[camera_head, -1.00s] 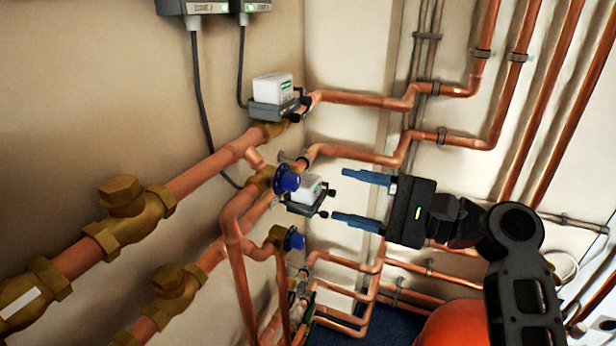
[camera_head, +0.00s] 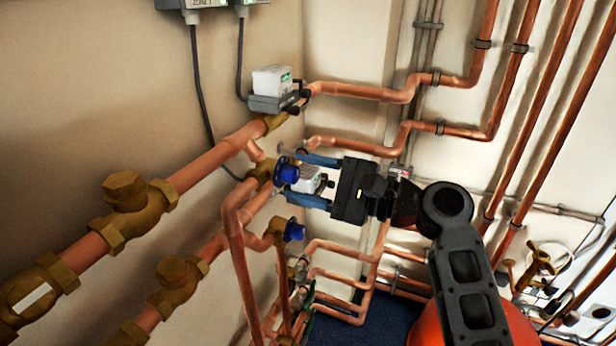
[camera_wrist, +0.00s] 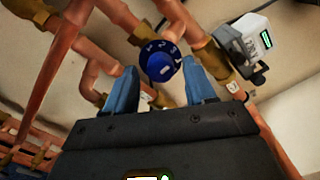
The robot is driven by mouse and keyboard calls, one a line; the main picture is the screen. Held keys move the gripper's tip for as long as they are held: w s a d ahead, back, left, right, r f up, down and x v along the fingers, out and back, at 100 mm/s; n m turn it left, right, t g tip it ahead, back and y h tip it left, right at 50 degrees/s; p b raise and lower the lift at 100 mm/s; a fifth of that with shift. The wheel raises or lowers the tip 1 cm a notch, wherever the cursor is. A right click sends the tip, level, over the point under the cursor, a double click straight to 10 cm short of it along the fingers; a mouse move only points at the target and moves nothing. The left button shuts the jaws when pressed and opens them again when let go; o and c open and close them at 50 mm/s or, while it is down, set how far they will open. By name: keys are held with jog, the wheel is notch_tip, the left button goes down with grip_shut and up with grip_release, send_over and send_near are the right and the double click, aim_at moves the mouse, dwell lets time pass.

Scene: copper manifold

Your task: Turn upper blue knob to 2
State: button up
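The upper blue knob (camera_head: 287,171) sits on a brass valve at the end of a copper branch. The lower blue knob (camera_head: 294,230) is below, clear of the fingers.
A white actuator box (camera_head: 273,82) sits above the upper knob. A second white actuator box (camera_head: 309,181) lies right behind my fingers. Copper pipes (camera_head: 234,270) run close below and left. Large brass valves (camera_head: 128,200) stand further left.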

jog(key=c, duration=0.9)
jog(key=shift+f+n+b, duration=0.1)
jog(key=shift+n+b, duration=0.2)
jog(key=shift+b, duration=0.05)
jog(key=n+b, duration=0.3)
jog(key=shift+f, duration=0.1)
jog(key=shift+n+b, duration=1.8)
jog(key=shift+n, duration=0.4)
jog(key=o, duration=1)
jog(key=shift+r, duration=0.2)
